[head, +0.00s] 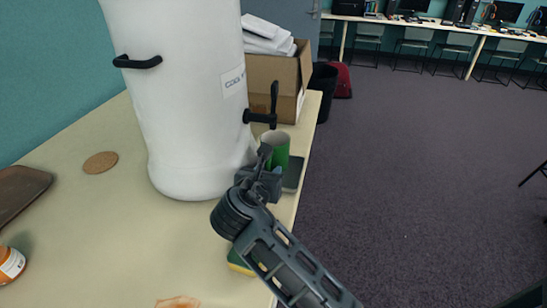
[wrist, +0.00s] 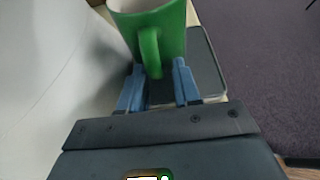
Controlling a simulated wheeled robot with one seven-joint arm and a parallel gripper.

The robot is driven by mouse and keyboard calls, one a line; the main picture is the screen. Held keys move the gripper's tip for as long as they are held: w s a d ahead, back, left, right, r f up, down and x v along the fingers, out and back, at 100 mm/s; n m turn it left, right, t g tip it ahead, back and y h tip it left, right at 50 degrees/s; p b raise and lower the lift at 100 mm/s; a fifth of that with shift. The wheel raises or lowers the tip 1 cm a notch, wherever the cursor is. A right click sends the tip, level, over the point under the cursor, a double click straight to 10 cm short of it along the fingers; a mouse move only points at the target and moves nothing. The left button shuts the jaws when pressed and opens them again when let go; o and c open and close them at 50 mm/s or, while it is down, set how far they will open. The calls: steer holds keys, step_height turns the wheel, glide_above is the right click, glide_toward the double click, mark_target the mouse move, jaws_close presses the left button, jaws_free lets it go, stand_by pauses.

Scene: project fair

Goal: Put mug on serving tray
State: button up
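A green mug (head: 277,146) with a pale inside stands upright near the table's right edge, below the spigot of a white urn. It also shows in the wrist view (wrist: 168,28), with its handle turned toward my gripper. My gripper (wrist: 158,82) is open, with its blue fingertips on either side of the lower part of the handle and a gap visible at the right finger. In the head view my gripper (head: 264,172) is just in front of the mug and partly hides it. A brown tray (head: 22,190), likely the serving tray, lies at the left edge, partly out of view.
The large white urn (head: 185,90) stands close to the left of my gripper. A dark flat slab (head: 293,174) lies by the mug. A cardboard box (head: 272,80) is behind. A cork coaster (head: 100,162), an orange jar (head: 10,263) and a sponge (head: 238,262) are on the table.

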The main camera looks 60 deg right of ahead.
jaws_close()
steer(key=shift+r, duration=0.2)
stand_by(0.5)
steer(key=shift+r, duration=0.7)
steer(key=s+d, duration=0.3)
steer(key=s, duration=0.5)
steer(key=s+d+b, duration=0.1)
steer(key=s+d, duration=0.2)
steer(key=s, duration=0.5)
steer(key=shift+s, duration=0.4)
steer(key=shift+d+f, duration=0.1)
stand_by(0.3)
